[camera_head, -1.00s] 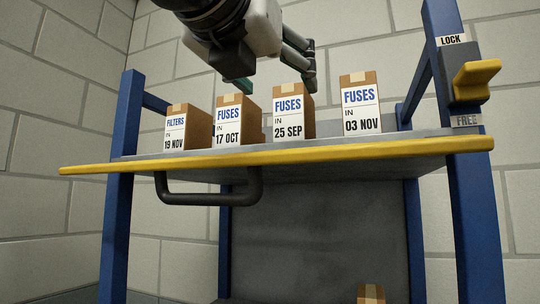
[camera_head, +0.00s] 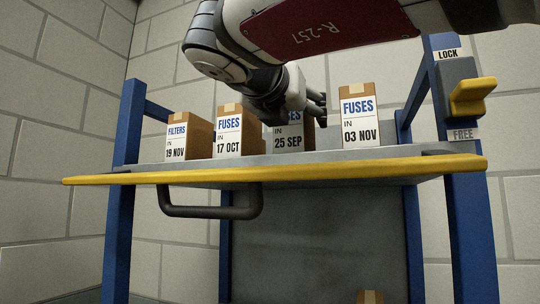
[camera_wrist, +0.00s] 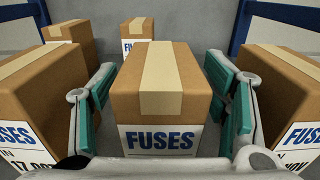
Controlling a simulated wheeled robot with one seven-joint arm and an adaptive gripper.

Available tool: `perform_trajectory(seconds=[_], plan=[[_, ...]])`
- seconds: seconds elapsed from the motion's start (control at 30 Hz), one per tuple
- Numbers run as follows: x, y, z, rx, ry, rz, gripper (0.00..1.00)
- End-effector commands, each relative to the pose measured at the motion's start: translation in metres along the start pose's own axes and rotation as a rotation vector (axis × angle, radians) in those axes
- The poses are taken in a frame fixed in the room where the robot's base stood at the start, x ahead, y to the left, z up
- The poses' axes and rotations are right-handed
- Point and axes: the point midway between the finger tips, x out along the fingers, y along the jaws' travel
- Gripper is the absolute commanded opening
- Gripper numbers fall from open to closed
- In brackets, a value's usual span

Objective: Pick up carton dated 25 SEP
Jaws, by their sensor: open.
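The carton dated 25 SEP (camera_head: 288,142) is brown with a white FUSES label and stands upright on the shelf, third from left. In the head view my gripper (camera_head: 312,107) hides its upper part. In the wrist view a FUSES carton (camera_wrist: 132,92) stands between my open fingers, one on each side, with a visible gap to them. Its date is out of view there, but its place between the neighbours matches 25 SEP. My gripper is open and holds nothing.
Two more cartons show behind in the wrist view, one FUSES (camera_wrist: 137,30). The shelf has a yellow front edge (camera_head: 330,167) and blue posts.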

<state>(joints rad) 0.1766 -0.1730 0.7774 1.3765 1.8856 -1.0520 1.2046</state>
Motion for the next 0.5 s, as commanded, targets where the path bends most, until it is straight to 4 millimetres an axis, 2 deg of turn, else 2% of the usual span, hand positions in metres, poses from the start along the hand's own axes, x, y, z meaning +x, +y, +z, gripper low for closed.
perform_trajectory(seconds=[0.17,0.27,0.43,0.47,0.5], plan=[[0.0004,0.0002,0.0002,0.000,-0.001,0.001,0.68],[0.0003,0.0002,0.0001,0.000,0.000,0.001,0.50],[0.0003,0.0001,0.0000,0.000,0.000,0.000,0.12],[0.0003,0.0002,0.0000,0.000,0.000,0.000,0.06],[0.0000,0.0001,0.0006,0.000,-0.002,0.001,0.06]])
